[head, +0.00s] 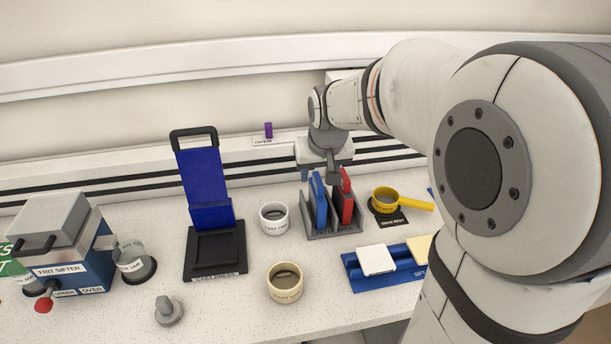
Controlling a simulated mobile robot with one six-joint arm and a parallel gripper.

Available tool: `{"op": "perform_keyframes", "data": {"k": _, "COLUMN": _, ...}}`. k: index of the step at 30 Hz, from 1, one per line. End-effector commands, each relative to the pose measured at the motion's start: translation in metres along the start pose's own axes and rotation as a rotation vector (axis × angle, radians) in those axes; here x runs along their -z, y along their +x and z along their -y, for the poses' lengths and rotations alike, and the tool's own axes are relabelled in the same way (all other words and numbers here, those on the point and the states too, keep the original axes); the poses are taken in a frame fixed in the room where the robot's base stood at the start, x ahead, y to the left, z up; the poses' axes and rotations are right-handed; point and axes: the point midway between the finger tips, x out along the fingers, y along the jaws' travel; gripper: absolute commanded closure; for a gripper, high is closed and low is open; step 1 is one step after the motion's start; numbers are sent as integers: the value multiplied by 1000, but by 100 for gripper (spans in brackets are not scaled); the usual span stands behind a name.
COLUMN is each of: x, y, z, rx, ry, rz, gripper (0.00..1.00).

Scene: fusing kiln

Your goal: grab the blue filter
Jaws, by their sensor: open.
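The blue filter (320,205) stands upright in a grey slotted rack (333,234), to the left of a red filter (347,202). My gripper (319,176) is open and points down at the top of the blue filter. One finger shows to the left of the filter's top and the other to its right, close to the red filter. I cannot tell whether the fingers touch either filter.
A white cup (274,219) stands left of the rack and a cream cup (285,283) in front. A yellow-handled pan (386,200) is at right. A blue tray (360,283) with tiles lies in front right. A black-and-blue press (213,240) and frit sifter (62,240) stand left.

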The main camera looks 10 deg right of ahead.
Motion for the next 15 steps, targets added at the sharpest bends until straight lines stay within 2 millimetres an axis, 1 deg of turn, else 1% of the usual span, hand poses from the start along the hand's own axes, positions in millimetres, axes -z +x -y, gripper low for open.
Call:
{"op": "perform_keyframes", "data": {"k": 3, "x": 1, "y": 14, "z": 0, "rx": 0, "ry": 1, "rz": 2, "gripper": 53}}
{"op": "perform_keyframes", "data": {"k": 8, "x": 0, "y": 31, "z": -2, "rx": -1, "ry": 1, "rz": 3, "gripper": 53}}
{"op": "perform_keyframes", "data": {"k": 15, "x": -2, "y": 66, "z": -4, "rx": -1, "ry": 2, "rz": 3, "gripper": 53}}
